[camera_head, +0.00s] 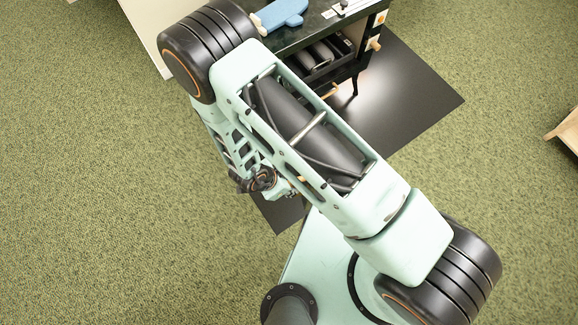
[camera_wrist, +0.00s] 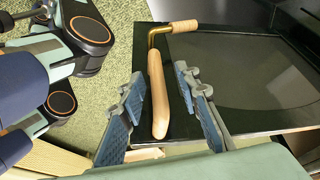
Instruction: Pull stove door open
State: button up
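The black stove (camera_head: 290,38) stands at the top of the head view, with dark log shapes showing in its front. In the wrist view, the stove door (camera_wrist: 225,125) has a black frame and a dark glass panel. A long wooden handle (camera_wrist: 157,95) hangs from a bent brass rod at the door's edge. My gripper (camera_wrist: 160,80) is open, with one blue-padded finger on each side of the handle and visible gaps between. In the head view my arm covers much of the stove front, and the door's opening angle is unclear.
A dark floor mat (camera_head: 415,100) lies under and before the stove. A blue object (camera_head: 280,14) lies on the stove top. Wooden knobs (camera_head: 375,44) stick out at its right side. A wooden piece (camera_head: 566,130) stands at the right edge. Green carpet around is clear.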

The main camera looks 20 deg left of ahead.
jog(key=v, duration=1.1)
jog(key=shift+f, duration=0.1)
